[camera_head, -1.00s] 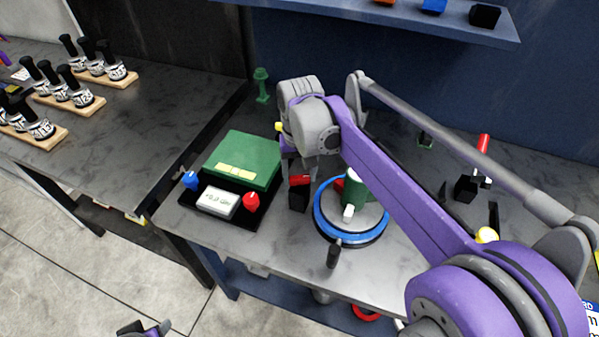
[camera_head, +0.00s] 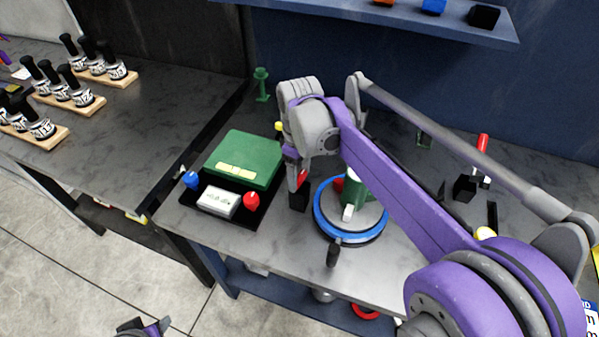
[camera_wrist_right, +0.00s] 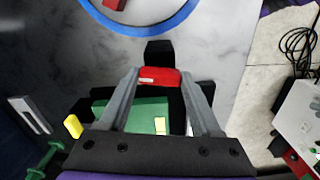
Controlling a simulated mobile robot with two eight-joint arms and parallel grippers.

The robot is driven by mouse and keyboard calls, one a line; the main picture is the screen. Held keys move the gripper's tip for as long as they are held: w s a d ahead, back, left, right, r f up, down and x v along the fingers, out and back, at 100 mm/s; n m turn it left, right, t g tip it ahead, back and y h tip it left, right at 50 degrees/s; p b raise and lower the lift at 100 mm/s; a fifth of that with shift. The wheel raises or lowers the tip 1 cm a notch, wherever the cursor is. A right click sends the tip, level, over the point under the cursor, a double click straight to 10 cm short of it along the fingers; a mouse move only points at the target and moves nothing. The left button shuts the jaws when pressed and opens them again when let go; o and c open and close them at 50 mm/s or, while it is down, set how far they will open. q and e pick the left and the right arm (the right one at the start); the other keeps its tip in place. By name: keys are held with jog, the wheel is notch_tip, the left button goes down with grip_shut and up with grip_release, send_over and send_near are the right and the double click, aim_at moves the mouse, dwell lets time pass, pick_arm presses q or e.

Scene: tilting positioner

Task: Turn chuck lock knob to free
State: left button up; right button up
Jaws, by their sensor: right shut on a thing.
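The red chuck lock knob (camera_wrist_right: 160,77) sits between the two grey fingers of my right gripper (camera_wrist_right: 158,80), which is shut on it. In the head view the knob (camera_head: 302,180) shows partly behind my right gripper (camera_head: 298,178), on top of a small black block (camera_head: 299,201). The block stands just left of the round positioner table with a blue rim (camera_head: 322,220). A green cylinder (camera_head: 354,190) stands on that table, partly hidden by my right arm.
A black handle (camera_head: 333,254) sticks out at the positioner's front. A shelf (camera_head: 400,22) runs above the back.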

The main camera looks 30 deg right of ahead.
aim_at(299, 177)
jog(key=shift+n, duration=0.9)
jog(key=o, duration=1.4)
jog(key=shift+r, duration=0.15)
notch_tip(299, 177, up, 11)
jog(key=shift+f+p, duration=0.2)
jog(key=shift+p, duration=0.15)
